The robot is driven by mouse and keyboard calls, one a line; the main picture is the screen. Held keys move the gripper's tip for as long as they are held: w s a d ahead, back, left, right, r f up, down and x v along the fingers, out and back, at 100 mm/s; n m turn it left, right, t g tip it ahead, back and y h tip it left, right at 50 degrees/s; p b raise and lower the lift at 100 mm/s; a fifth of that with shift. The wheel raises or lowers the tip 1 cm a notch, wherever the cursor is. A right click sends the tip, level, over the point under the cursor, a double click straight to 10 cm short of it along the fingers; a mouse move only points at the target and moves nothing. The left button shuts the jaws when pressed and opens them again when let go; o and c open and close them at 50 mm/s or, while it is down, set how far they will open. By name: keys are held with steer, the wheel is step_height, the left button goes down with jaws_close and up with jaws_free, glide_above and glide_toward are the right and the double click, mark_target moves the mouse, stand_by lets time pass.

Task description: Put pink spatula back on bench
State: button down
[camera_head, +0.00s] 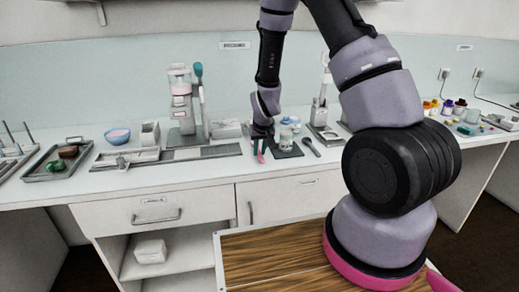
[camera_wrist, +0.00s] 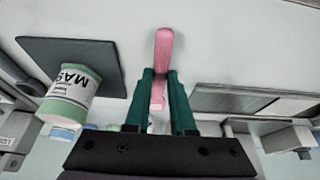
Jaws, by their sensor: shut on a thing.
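My gripper (camera_head: 261,144) is low over the white bench (camera_head: 222,169), near the front edge, between the grey tray and the dark mat. In the wrist view my gripper (camera_wrist: 160,84) has its green fingers shut on the pink spatula (camera_wrist: 164,48). The spatula's rounded pink end sticks out past the fingertips, and more pink shows between the fingers. In the head view only a small pink piece of the spatula (camera_head: 261,158) shows below the fingers. I cannot tell whether it touches the bench.
A dark mat (camera_wrist: 112,62) with a labelled green-and-white jar (camera_wrist: 72,98) lies close on one side. A long grey tray (camera_head: 207,153) lies on the other. A dark spoon-like tool (camera_head: 311,146) lies right of the mat. A narrow strip of bench between mat and tray is clear.

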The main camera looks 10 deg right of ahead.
steer(key=c, duration=0.7)
jaws_free()
steer(key=s+d+r+m+y, duration=0.1)
steer(key=s+r, duration=0.3)
steer(key=r, duration=0.6)
steer(key=s+d+r+m+t+y, duration=0.1)
steer(key=s+r, duration=0.3)
steer(key=r, duration=0.5)
steer(key=s+d+r, duration=0.1)
steer(key=s+r, duration=0.3)
steer(key=r, duration=0.6)
steer(key=s+d+r, duration=0.1)
steer(key=s+r, duration=0.2)
steer(key=s, duration=0.2)
steer(key=s+d+r+m+t, duration=0.1)
steer(key=s+r, duration=0.2)
steer(key=s, duration=0.1)
steer(key=s+r+m, duration=0.1)
steer(key=s+r, duration=0.2)
steer(key=s, duration=0.2)
steer(key=shift+s+d+r+t, duration=0.3)
steer(key=shift+d+r+t, duration=0.1)
